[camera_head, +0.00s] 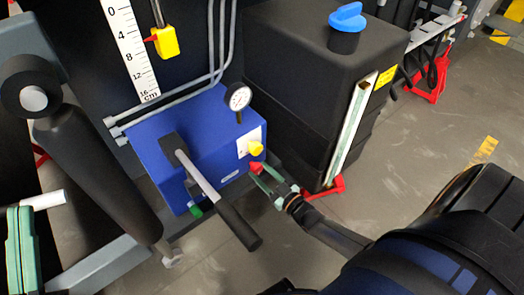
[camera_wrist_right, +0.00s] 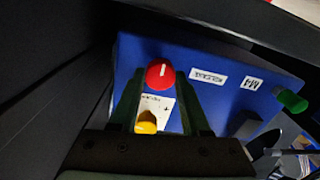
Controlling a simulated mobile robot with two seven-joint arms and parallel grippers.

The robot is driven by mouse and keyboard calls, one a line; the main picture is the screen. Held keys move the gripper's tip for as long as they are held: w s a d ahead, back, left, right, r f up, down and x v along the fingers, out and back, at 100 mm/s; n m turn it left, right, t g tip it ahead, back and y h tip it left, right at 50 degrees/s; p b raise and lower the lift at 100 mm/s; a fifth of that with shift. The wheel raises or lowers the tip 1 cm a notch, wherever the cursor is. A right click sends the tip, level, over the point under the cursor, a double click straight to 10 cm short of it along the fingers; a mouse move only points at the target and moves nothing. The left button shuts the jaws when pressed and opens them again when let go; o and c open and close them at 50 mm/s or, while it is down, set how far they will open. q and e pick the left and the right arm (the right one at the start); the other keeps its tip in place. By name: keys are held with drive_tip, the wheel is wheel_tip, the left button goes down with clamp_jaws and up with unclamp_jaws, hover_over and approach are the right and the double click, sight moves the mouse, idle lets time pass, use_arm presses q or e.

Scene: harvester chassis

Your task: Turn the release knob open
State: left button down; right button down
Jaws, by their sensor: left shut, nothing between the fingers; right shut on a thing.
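The release knob (camera_head: 255,167) is red and sits on the side face of a blue pump block, below a yellow knob (camera_head: 256,148). In the right wrist view the red knob (camera_wrist_right: 160,74) shows a white line on its face, and the yellow knob (camera_wrist_right: 146,123) sits nearer the gripper. My right gripper (camera_head: 264,174) is shut on the red knob, with one finger on each side of it (camera_wrist_right: 161,84). My left gripper (camera_head: 20,232) is shut and empty at the left edge of the head view, far from the knob.
The blue block (camera_head: 160,150) carries a gauge (camera_head: 237,98) and a black-handled lever (camera_head: 215,192) that sticks out left of my right gripper. A black tank (camera_head: 300,75) with a blue cap stands behind. Floor at right is open.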

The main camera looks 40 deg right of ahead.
idle(0.3)
drive_tip(key=shift+c, duration=1.9)
unclamp_jaws()
use_arm(q)
drive_tip(key=shift+f, duration=0.1)
use_arm(e)
drive_tip(key=shift+s, duration=0.3)
use_arm(q)
drive_tip(key=w+a+f+n+g+y+p, duration=0.1)
drive_tip(key=w+f+n+g+y+p, duration=0.1)
drive_tip(key=f, duration=1.1)
drive_tip(key=w+n+g+y, duration=0.1)
drive_tip(key=n+g+y, duration=0.1)
drive_tip(key=y, duration=0.1)
drive_tip(key=shift+w+g, duration=0.15)
drive_tip(key=shift+g, duration=0.15)
use_arm(e)
drive_tip(key=s+d, duration=0.1)
drive_tip(key=s, duration=1.1)
drive_tip(key=shift+d, duration=0.2)
